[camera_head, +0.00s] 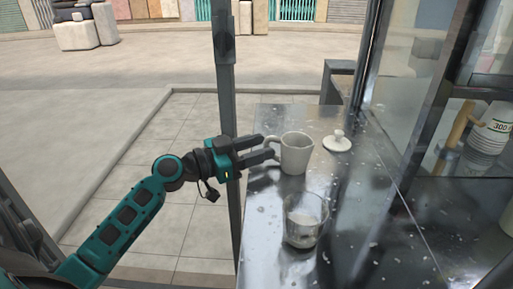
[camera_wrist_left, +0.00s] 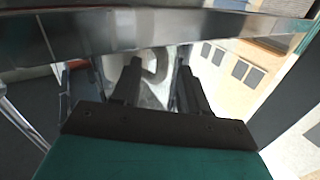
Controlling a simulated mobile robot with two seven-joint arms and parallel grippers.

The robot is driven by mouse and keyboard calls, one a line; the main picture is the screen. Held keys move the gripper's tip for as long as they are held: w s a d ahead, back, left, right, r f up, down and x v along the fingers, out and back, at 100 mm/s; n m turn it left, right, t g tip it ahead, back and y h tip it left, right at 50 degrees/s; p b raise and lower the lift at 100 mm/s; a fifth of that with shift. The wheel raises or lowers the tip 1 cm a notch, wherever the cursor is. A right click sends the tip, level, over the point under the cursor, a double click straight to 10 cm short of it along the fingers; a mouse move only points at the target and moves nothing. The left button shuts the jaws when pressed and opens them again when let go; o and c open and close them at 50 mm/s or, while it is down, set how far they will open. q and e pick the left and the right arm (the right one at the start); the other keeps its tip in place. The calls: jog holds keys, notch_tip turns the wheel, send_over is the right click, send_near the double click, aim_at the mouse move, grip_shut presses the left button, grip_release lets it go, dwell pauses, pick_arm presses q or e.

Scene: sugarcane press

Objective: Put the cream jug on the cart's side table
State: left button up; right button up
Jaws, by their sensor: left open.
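The cream jug (camera_head: 297,155) stands upright on a shiny metal tabletop (camera_head: 345,235), with its handle on the left side. My left gripper (camera_head: 268,147) comes in from the left, with its open fingers beside the handle. In the left wrist view the open gripper (camera_wrist_left: 158,75) shows the jug's curved handle (camera_wrist_left: 152,62) between or just beyond its fingers; I cannot tell whether they touch it. My right gripper is not in view.
A clear glass (camera_head: 306,222) stands nearer on the tabletop. A pale lid with a knob (camera_head: 338,143) lies right of the jug. A dark upright post (camera_head: 228,110) stands at the table's left edge, close to my left gripper. Glass panels and a white bottle (camera_head: 488,138) are at right.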

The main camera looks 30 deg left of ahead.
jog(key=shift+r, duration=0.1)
pick_arm(q)
jog(key=shift+r+p, duration=0.3)
jog(key=shift+p, duration=0.05)
jog(key=b+v, duration=0.3)
jog(key=v, duration=0.9)
jog(key=shift+f+b, duration=0.15)
jog(key=shift+b, duration=0.15)
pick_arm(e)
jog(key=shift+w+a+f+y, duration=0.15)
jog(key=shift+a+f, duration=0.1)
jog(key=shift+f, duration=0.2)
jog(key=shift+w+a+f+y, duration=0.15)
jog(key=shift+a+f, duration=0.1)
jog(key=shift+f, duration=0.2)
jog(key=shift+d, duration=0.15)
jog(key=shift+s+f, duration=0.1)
